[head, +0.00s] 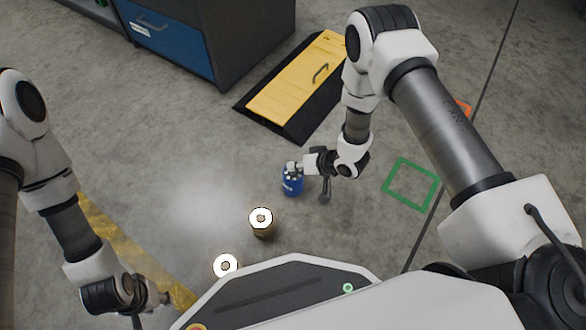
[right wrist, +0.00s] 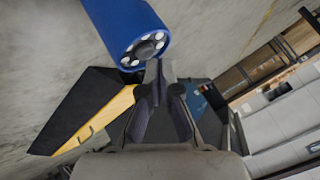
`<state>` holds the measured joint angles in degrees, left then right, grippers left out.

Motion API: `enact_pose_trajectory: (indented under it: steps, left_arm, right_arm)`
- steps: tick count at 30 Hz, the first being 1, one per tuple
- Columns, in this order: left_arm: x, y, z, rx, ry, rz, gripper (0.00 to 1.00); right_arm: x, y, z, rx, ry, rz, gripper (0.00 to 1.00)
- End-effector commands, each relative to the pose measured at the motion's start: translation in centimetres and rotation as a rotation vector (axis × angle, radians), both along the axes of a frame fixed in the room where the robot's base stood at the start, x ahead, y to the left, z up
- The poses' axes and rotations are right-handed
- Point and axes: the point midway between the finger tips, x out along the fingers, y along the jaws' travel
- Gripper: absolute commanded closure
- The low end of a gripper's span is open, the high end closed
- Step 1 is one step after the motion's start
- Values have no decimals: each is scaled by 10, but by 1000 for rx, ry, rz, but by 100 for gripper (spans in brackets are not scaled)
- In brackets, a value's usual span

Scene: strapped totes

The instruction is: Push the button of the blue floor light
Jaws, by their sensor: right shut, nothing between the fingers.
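The blue floor light (head: 292,186) stands upright on the concrete floor, left of my right arm's wrist. In the right wrist view the blue floor light (right wrist: 122,22) shows its end face with a dark round button (right wrist: 147,48) ringed by pale lamps, without the bright glare of the other lights. My right gripper (head: 294,167) is shut and empty at the top of the blue light. Its fingertips (right wrist: 158,68) are right by the button's edge; I cannot tell whether they touch. My left gripper (head: 166,298) is low at the left, away from the light, its fingers too small to read.
Two other floor lights shine brightly nearer my base: a brownish one (head: 262,228) and one partly hidden (head: 225,265). A yellow ramp with black edges (head: 296,83) lies behind. A grey cabinet with a blue drawer (head: 170,38) stands at the back. A green square (head: 411,184) marks the floor.

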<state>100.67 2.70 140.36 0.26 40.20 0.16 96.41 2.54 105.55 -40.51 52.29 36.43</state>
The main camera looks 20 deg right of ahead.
Motion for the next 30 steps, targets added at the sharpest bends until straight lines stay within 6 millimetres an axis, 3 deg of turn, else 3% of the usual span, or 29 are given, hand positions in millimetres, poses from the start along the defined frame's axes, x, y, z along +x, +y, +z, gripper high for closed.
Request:
enact_pose_trajectory:
  steps: [10, 24, 30]
  left_arm:
    - [0, 0, 6, 0, 0, 0, 60]
    - [0, 0, 61, 0, 0, 0, 60]
    - [0, 0, 62, 0, 0, 0, 60]
  right_arm:
    - [0, 0, 5, 0, 0, 0, 100]
    - [0, 0, 62, 0, 0, 0, 100]
    - [0, 0, 63, 0, 0, 0, 100]
